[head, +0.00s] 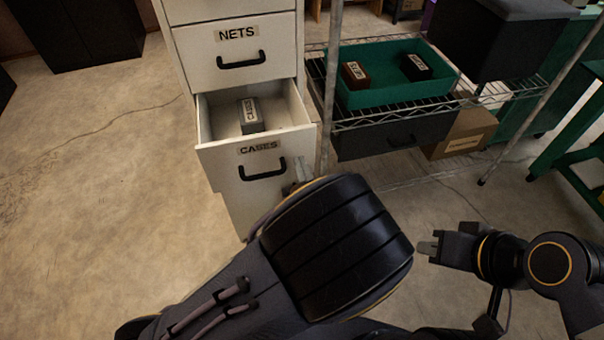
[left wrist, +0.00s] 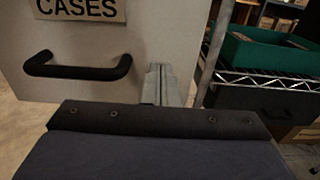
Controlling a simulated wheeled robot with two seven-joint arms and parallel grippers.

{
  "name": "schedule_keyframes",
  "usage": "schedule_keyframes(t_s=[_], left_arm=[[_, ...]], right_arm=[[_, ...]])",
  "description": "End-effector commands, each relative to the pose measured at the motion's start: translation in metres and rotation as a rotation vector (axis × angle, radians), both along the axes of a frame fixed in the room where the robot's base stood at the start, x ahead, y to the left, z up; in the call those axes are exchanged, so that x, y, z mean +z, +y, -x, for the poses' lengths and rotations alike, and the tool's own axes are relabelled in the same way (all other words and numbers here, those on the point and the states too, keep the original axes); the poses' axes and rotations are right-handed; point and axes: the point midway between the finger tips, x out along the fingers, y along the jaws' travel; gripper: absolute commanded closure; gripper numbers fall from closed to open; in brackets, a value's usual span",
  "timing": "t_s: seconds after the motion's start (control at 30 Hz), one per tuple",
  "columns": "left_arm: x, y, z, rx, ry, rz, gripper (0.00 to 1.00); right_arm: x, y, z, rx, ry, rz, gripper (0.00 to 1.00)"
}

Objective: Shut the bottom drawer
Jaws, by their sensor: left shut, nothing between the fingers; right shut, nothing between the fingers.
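The bottom drawer (head: 225,160), labelled CASES, stands pulled out of the white cabinet (head: 185,50). A grey box with a label (head: 250,118) lies inside it. Its front, with a black handle (head: 262,169), also shows in the left wrist view (left wrist: 60,82). My left gripper (head: 300,168) is shut and empty at the right edge of the drawer front, right of the handle. Its fingers show in the left wrist view (left wrist: 160,82), close to the front; whether they touch it I cannot tell. My right gripper (head: 428,247) is shut and empty, well right of the drawer.
The NETS drawer (head: 205,64) above is shut. A wire shelf (head: 385,117) with a green tray (head: 375,98) stands close on the right, its post (head: 331,80) beside the drawer. A cardboard box (head: 465,135) is further right. Floor at left is clear.

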Motion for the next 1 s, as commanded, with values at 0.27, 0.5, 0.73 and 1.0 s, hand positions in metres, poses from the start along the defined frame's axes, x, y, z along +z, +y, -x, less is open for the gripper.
schedule_keyframes(t_s=[0.27,0.5,0.73,1.0], left_arm=[[-0.001,0.015,-0.071,0.007,0.0,0.0,1.0],[-0.001,0.029,-0.123,0.004,-0.001,0.0,1.0],[-0.001,0.037,-0.153,0.002,0.0,0.0,1.0],[0.0,0.041,-0.166,0.001,0.0,-0.002,1.0]], right_arm=[[0.0,0.0,0.0,0.0,0.0,0.0,1.0],[-0.002,0.0,0.0,0.0,0.0,0.0,1.0],[-0.003,0.0,0.0,0.0,0.0,0.0,1.0],[-0.004,0.0,0.0,0.0,0.0,0.0,1.0]])
